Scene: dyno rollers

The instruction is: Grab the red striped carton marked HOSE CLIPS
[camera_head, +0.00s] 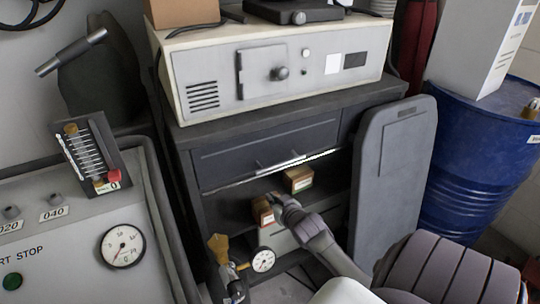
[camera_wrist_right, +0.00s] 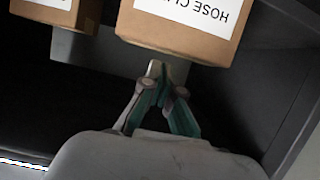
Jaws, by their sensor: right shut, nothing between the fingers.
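A brown carton with a white label reading "HOSE CL…" (camera_wrist_right: 185,35) stands just ahead of my right gripper's fingertips in the right wrist view, its lettering upside down and partly cut off by the frame. No red stripes show there. It appears to be the small carton with some red (camera_head: 262,211) on the dark cabinet's open shelf in the head view. My right gripper (camera_wrist_right: 160,72) is shut and empty, its tips at or very near the carton's edge; contact is unclear. It also shows in the head view (camera_head: 278,200) beside the carton. My left gripper is out of view.
A second small carton (camera_head: 298,180) sits farther right on the shelf; it also shows in the wrist view (camera_wrist_right: 55,10). The dark cabinet (camera_head: 265,150) has a drawer above the shelf. A grey panel (camera_head: 392,175) and blue drum (camera_head: 470,150) stand at right.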

